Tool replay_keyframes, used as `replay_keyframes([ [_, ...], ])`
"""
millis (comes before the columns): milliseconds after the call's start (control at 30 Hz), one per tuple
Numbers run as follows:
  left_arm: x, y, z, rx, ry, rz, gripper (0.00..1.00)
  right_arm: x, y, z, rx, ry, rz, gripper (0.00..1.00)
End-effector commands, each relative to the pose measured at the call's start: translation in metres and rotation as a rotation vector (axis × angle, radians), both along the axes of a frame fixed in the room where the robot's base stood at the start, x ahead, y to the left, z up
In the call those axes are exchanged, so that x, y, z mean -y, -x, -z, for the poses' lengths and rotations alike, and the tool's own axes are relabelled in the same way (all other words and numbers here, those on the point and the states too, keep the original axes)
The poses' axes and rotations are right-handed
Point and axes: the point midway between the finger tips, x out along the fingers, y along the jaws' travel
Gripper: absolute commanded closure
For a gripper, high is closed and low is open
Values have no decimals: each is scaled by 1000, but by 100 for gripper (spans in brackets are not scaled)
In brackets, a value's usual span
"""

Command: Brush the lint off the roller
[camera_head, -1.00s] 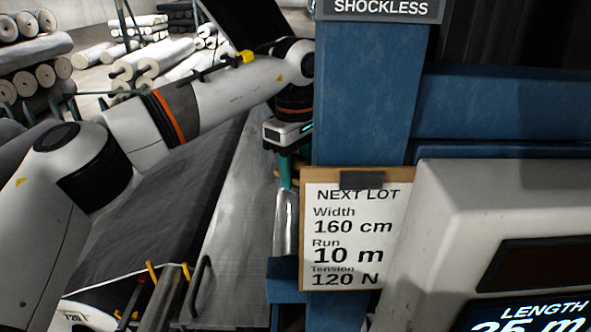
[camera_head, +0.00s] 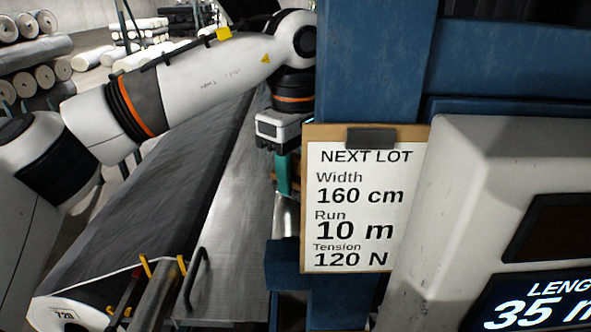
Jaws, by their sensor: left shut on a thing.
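My left gripper (camera_head: 284,175) hangs pointing down at the end of my left arm, just left of the hanging card. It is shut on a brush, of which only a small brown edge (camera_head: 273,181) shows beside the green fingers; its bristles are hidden. A shiny metal surface (camera_head: 285,214) shows just below the gripper and is probably part of the roller. The card and blue frame hide most of it, so I cannot see lint or tell whether the brush touches it. My right gripper is not in view.
A clipboard card (camera_head: 352,215) and a blue post (camera_head: 370,60) stand close right of the gripper. A grey console (camera_head: 450,190) fills the right. A large grey fabric roll (camera_head: 150,185) and metal table (camera_head: 232,225) lie left. More rolls (camera_head: 45,80) are stacked behind.

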Motion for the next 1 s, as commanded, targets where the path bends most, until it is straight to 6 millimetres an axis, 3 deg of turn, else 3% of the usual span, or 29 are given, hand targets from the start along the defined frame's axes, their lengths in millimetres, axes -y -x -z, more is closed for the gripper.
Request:
replay_keyframes([
  [600, 0, 38, 2, -4, -3, 2, 83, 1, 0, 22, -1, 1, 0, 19],
  [1000, 0, 39, -3, -3, -2, 0, 83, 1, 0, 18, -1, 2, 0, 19],
])
